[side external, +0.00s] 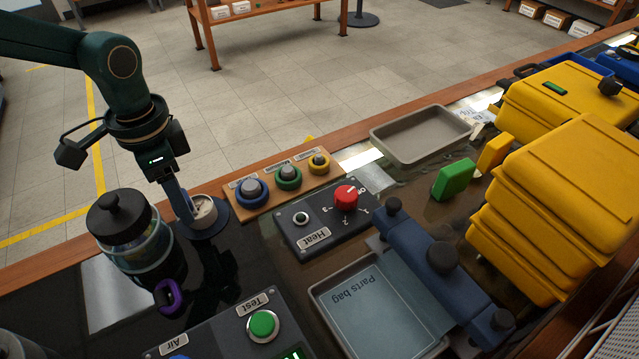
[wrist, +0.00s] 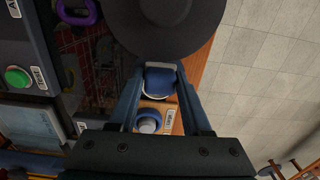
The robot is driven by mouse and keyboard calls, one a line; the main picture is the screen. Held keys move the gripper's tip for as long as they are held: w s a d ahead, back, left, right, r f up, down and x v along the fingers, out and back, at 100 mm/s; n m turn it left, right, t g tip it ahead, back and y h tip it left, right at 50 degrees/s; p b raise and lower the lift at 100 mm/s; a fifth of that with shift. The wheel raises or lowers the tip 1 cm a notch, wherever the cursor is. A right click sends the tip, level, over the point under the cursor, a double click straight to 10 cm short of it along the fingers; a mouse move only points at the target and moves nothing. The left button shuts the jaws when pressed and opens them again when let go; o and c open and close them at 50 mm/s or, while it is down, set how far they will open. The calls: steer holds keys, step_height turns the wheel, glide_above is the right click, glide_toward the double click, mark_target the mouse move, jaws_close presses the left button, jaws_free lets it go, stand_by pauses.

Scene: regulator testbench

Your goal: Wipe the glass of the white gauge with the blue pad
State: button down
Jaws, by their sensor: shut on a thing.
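The white gauge (side external: 206,212) sits in a dark round housing beside the button board, left of it in the side view. My gripper (side external: 187,208) points down at the gauge and partly covers it. In the wrist view my gripper (wrist: 159,72) is shut on the blue pad (wrist: 160,82), held between the fingertips. The pad is over the gauge; a thin pale arc shows at the pad's lower edge. Most of the glass is hidden there. I cannot tell whether the pad touches the glass.
A lidded jar (side external: 130,235) stands close left of my gripper. The button board (side external: 270,195) and the Heat box (side external: 325,220) lie to the right. A purple ring (side external: 169,297) lies in front of the jar. A green block (side external: 454,180) and an empty grey tray (side external: 420,133) are farther right.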

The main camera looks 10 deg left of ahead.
mark_target(211, 200)
steer(key=shift+w+d, duration=1.45)
steer(key=shift+d, duration=0.1)
step_height(211, 200, up, 8)
steer(key=shift+s+a, duration=0.1)
